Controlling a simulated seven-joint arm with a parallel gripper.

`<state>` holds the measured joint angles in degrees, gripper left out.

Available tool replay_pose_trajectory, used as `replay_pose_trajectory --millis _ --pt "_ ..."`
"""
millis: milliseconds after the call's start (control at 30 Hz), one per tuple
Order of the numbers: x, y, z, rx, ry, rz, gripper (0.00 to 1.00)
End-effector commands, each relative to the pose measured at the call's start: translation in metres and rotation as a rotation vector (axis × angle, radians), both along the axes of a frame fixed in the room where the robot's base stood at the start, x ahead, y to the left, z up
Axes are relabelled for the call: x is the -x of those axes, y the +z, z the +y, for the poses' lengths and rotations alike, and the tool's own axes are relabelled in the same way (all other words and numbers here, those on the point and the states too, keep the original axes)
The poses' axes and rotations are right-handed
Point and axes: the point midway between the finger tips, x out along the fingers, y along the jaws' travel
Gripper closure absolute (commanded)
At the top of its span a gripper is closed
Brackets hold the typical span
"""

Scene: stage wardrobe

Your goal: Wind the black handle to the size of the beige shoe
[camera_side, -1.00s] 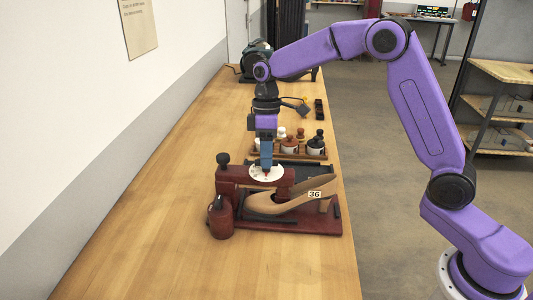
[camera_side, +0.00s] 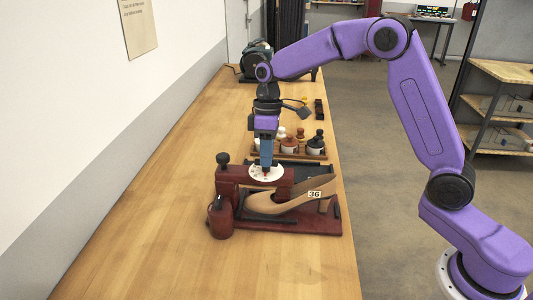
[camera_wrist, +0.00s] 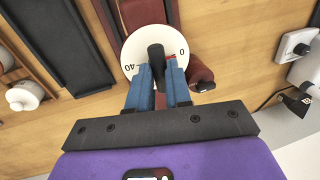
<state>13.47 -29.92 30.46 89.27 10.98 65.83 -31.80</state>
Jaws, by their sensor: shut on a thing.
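The beige shoe (camera_side: 275,206), a heeled pump tagged 36, lies on a dark red stretching device (camera_side: 245,225) with black parts. A round white dial (camera_side: 256,175) sits on the device beside the shoe. In the wrist view the dial (camera_wrist: 132,47) shows 40 at its left and 0 at its right, with a small red mark near the 0. The black handle (camera_wrist: 156,54) stands over the dial. My gripper (camera_side: 266,165), with blue fingers, points down and is shut on the handle. The fingers (camera_wrist: 160,80) hide part of the dial's scale.
A black round knob (camera_side: 223,158) tops the device's left end, and a dark red bottle-like piece (camera_side: 220,217) stands at its front left. A wooden rack of small jars (camera_side: 289,146) is just behind. The table's front and left side are clear.

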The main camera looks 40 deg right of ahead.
Motion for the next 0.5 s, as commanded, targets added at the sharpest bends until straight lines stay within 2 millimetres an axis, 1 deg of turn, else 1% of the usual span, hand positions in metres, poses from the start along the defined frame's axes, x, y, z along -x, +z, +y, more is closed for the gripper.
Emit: replay_pose_trajectory --millis 500 --pt "0.0017 0.0005 -0.0006 -0.002 -0.442 -0.002 1.0"
